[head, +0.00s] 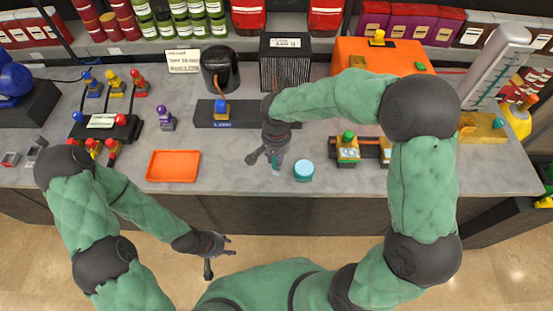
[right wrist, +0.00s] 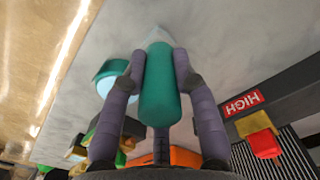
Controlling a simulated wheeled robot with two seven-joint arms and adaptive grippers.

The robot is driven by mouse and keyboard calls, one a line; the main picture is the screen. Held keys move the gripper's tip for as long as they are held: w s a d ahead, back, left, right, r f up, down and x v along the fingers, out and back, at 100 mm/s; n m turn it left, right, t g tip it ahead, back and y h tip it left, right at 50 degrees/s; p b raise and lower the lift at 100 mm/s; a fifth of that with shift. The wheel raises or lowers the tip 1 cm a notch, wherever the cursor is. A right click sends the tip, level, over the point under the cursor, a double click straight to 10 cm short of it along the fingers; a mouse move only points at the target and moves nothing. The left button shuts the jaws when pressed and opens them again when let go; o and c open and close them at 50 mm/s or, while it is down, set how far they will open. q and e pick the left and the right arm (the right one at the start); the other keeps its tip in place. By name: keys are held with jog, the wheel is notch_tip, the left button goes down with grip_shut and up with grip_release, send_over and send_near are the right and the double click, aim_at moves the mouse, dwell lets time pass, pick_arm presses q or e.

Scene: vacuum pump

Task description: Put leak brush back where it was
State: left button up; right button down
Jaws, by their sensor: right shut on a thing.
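The leak brush (right wrist: 160,85) has a teal handle and a pale tip that points away from my wrist. My right gripper (right wrist: 160,82) is shut on the handle, with one finger on each side. In the head view, my right gripper (head: 268,157) hangs over the front part of the grey bench, and a bit of the brush (head: 276,170) shows below it. A small round teal pot (head: 303,170) stands on the bench just right of the brush, apart from it. My left gripper (head: 227,245) is in front of the bench, empty, with its fingers apart.
An orange tray (head: 173,166) lies left on the bench. A dark bar with a blue-and-yellow valve (head: 221,109) is behind my right gripper. A green-and-yellow valve (head: 348,148) stands right of the pot. An orange box (head: 380,62) is at the back.

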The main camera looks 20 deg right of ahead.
jog(key=c, duration=1.4)
grip_release()
jog(key=shift+f, duration=0.15)
jog(key=o, duration=0.4)
jog(key=shift+o, duration=0.2)
jog(key=shift+r, duration=0.3)
notch_tip(320, 180, up, 12)
jog(key=p, duration=0.3)
